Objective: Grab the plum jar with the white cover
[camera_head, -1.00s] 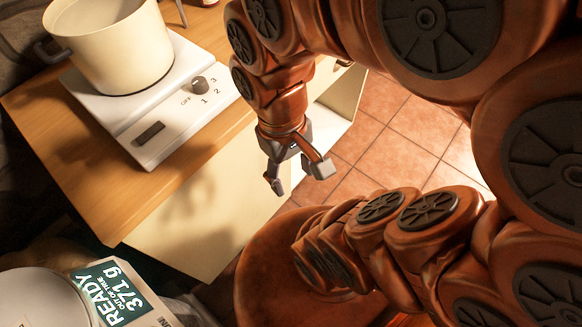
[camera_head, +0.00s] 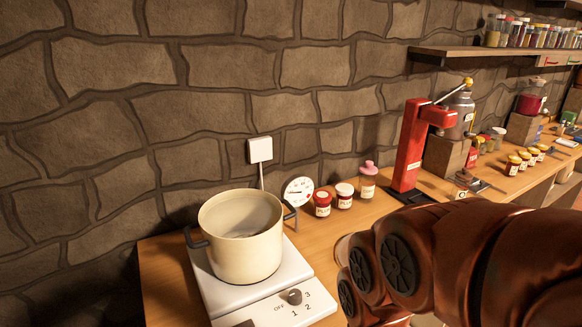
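A small jar with a pale, whitish cover (camera_head: 344,197) stands on the wooden counter against the stone wall. Its contents look dark red, and its label is too small to read. A similar jar with a red cover (camera_head: 322,205) stands just left of it. A taller glass jar with a pink knobbed top (camera_head: 367,181) stands just right of it. My arm fills the lower right, and my gripper is not in view.
A cream pot (camera_head: 243,250) sits on a white hotplate (camera_head: 285,312), left of the jars. A dial gauge (camera_head: 298,191) stands between pot and jars. A red lever press (camera_head: 410,150) stands to the right. More jars (camera_head: 524,160) with yellow lids are farther right. Some bare counter (camera_head: 335,235) lies before the jars.

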